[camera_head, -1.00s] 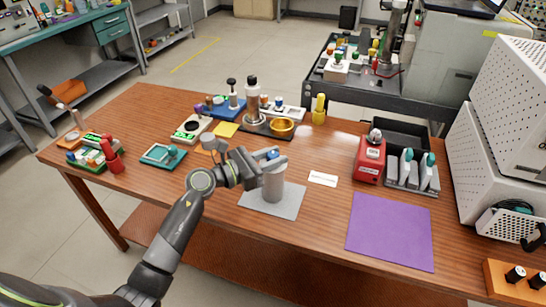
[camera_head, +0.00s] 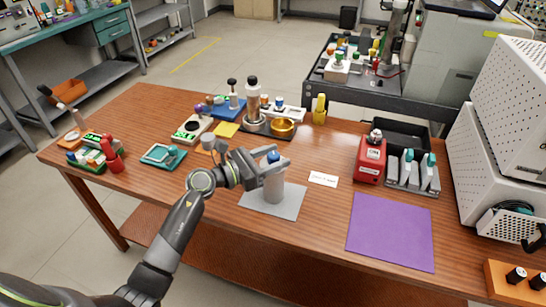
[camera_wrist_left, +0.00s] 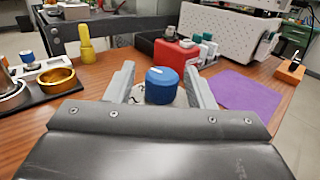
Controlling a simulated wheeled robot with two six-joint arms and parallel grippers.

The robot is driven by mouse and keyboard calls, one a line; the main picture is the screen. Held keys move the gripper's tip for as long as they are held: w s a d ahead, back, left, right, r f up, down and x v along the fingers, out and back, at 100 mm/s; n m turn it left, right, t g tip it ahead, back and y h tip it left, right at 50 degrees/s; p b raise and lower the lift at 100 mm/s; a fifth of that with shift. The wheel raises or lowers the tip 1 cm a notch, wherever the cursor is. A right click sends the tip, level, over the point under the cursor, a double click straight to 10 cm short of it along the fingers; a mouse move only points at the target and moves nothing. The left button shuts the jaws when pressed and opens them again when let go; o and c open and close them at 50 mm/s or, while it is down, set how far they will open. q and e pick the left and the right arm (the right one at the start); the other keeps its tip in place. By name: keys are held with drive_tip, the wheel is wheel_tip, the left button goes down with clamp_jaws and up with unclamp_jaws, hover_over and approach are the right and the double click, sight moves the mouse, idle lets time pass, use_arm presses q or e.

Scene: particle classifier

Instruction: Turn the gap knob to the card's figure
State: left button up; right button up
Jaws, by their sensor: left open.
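The particle classifier is a grey cylinder (camera_head: 273,188) standing upright on a grey mat (camera_head: 290,209). A blue knob (camera_head: 272,157) sits on its top; the knob also shows in the left wrist view (camera_wrist_left: 161,85). My left gripper (camera_head: 274,156) is at the knob's height with its fingers on either side of it. In the left wrist view the left gripper (camera_wrist_left: 160,82) is open, with a gap between each finger and the knob. A small white card (camera_head: 323,179) lies right of the mat; its writing is too small to read. My right gripper is not in view.
A purple mat (camera_head: 390,231) lies empty at the right front. A red device (camera_head: 371,160) and a grey rack (camera_head: 412,174) stand behind it. A gold bowl (camera_head: 283,127) and a yellow bottle (camera_head: 319,110) stand behind the classifier.

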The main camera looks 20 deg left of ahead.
use_arm(q)
drive_tip(key=shift+s+a, duration=0.1)
drive_tip(key=b+v, duration=0.4)
drive_tip(key=v, duration=1.3)
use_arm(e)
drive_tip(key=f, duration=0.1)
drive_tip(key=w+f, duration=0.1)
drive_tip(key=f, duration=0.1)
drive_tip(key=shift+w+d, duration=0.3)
use_arm(q)
drive_tip(key=shift+a, duration=0.1)
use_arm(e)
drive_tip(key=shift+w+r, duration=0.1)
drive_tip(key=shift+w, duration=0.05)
